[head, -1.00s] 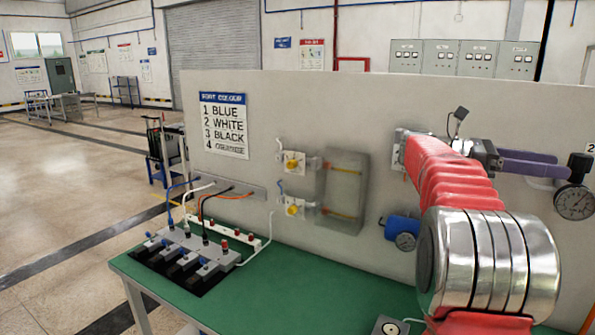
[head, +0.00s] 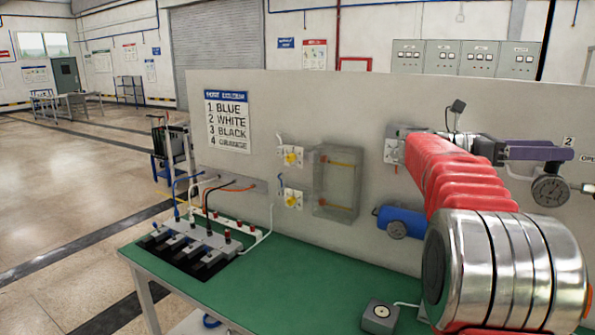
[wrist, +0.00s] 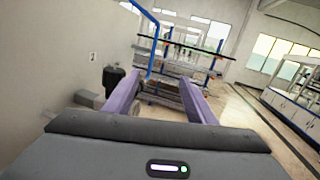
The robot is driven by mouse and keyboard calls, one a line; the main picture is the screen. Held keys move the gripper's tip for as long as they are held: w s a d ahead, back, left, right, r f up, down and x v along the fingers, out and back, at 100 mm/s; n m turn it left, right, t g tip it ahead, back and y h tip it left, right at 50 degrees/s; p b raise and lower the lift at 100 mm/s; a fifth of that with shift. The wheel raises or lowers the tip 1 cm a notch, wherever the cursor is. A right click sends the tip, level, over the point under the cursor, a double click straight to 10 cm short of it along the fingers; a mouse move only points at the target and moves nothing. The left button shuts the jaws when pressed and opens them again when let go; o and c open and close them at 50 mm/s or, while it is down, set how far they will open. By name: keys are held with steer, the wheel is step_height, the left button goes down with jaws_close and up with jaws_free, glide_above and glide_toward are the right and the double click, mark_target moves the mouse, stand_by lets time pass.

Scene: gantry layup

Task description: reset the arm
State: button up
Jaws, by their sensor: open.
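My arm with its red sleeve runs from the lower right of the head view up toward the grey panel.
A green bench (head: 275,285) carries a terminal block (head: 195,245) with coloured wires and a small grey button box (head: 380,313). A grey panel (head: 290,100) stands behind it, with a clear box (head: 338,182), a blue cylinder (head: 400,218) and a gauge (head: 550,190). Open floor lies at left.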

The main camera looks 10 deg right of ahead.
steer(key=w+a+r+n+t+h, duration=0.2)
steer(key=w+a+r+n+t, duration=0.2)
steer(key=w+a+n+t, duration=0.45)
steer(key=w+a+r+n+t+h, duration=0.1)
steer(key=w+a+r+n+t, duration=0.35)
steer(key=n+t, duration=0.7)
steer(key=w+a+f+n+t+y, duration=0.35)
steer(key=a+n+y, duration=0.25)
steer(key=a+n, duration=0.3)
steer(key=w+a+f+n+t+y, duration=0.2)
steer(key=a+f+n+t+y, duration=0.15)
steer(key=a+n+y, duration=0.45)
steer(key=s+a+f+n+g+y, duration=0.3)
steer(key=s+a+f+n, duration=0.3)
steer(key=a+f+n, duration=0.15)
steer(key=s+a+f+n+g+y, duration=0.25)
steer(key=s+a+f+n, duration=0.25)
steer(key=a+f+n, duration=0.3)
steer(key=s+a+f+n+g, duration=0.1)
steer(key=s+f+n+g, duration=0.5)
steer(key=s+f, duration=1.1)
steer(key=shift+s+a+n, duration=0.15)
steer(key=shift+s+n, duration=0.3)
steer(key=shift+s, duration=0.25)
steer(key=shift+f, duration=0.1)
steer(key=shift+c, duration=0.5)
